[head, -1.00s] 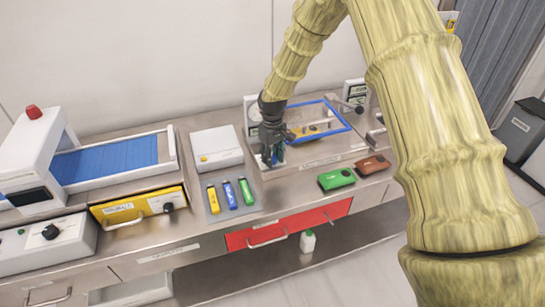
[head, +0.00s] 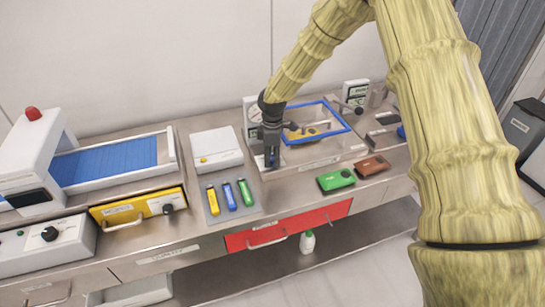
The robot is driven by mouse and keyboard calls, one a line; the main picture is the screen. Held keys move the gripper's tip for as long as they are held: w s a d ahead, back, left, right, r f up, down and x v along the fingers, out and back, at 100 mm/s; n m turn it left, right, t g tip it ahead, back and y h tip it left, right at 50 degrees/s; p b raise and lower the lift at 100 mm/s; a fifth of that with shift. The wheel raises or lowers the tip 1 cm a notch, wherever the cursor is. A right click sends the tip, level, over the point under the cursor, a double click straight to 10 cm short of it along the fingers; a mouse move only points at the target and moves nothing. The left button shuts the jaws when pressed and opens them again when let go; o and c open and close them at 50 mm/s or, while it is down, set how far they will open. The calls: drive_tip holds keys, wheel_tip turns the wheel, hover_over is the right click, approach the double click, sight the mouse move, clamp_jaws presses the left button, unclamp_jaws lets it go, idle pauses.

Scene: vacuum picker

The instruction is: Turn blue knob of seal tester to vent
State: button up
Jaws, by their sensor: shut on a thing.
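The seal tester is a clear-walled chamber with a blue frame (head: 345,120) around its top, right of centre on the bench. A yellow pack lies inside it. My gripper (head: 270,162) points down at the chamber's front left corner. A small bit of the blue knob (head: 274,160) shows between the fingers, and the gripper is shut on it. The fingers hide most of the knob, so its pointer and marks cannot be read.
A white gauge box (head: 250,108) stands behind my gripper. Yellow, blue and green sticks (head: 230,195) lie on a grey mat to the left. A green pack (head: 336,180) and a brown pack (head: 372,166) lie to the right. My arm crosses the right side.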

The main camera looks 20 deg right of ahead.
drive_tip(key=shift+w+r+n, duration=0.1)
drive_tip(key=shift+n, duration=0.4)
drive_tip(key=o, duration=0.7)
drive_tip(key=shift+o, duration=0.2)
wheel_tip(320, 180, up, 12)
idle(0.4)
drive_tip(key=shift+d, duration=0.15)
